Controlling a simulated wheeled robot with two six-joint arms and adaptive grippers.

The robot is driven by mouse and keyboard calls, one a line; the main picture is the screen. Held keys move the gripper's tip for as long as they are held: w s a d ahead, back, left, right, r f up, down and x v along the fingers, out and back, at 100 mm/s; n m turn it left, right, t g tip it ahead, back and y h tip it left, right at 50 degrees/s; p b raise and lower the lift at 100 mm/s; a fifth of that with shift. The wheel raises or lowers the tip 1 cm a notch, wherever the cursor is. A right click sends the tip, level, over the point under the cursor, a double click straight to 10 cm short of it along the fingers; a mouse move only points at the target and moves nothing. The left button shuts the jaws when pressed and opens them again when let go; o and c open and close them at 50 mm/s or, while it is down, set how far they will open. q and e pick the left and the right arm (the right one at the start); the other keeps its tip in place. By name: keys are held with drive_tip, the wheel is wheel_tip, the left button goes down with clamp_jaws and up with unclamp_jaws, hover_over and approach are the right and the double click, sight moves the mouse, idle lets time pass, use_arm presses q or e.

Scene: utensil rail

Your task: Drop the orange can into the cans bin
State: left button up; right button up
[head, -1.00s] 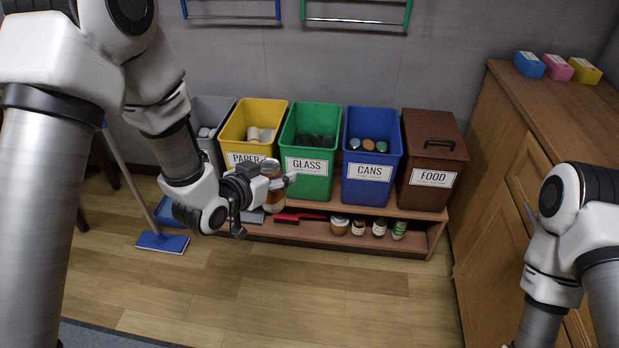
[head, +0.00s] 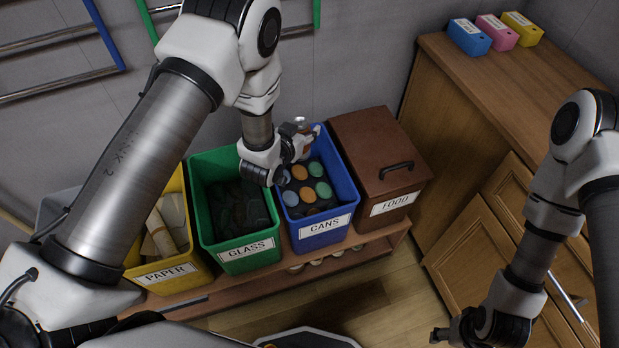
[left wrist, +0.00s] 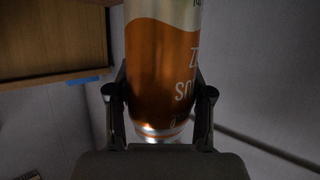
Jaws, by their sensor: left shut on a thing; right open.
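The orange can (left wrist: 163,70) is orange with a silver band and white lettering, and fills the middle of the left wrist view between the two fingers. In the head view only part of the can (head: 301,124) shows, behind the fingers. My left gripper (head: 300,143) is shut on it, above the back part of the blue cans bin (head: 325,232). The bin is open and holds several cans with orange, blue and green tops. My right gripper (head: 440,334) is open and empty at the bottom right, low and away from the bins.
The green glass bin (head: 245,254) stands left of the cans bin, and the yellow paper bin (head: 168,274) further left. The lidded brown food bin (head: 375,150) adjoins on the right. A wooden cabinet (head: 480,110) carries three small boxes.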

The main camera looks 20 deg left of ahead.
use_arm(q)
wheel_tip(320, 180, down, 6)
drive_tip(key=b, duration=0.4)
drive_tip(key=shift+r+b, duration=0.1)
drive_tip(key=shift+b, duration=0.2)
drive_tip(key=shift+s+r, duration=0.1)
drive_tip(key=shift+r, duration=0.05)
drive_tip(key=o, duration=0.8)
drive_tip(key=shift+o, duration=0.2)
drive_tip(key=v, duration=1.2)
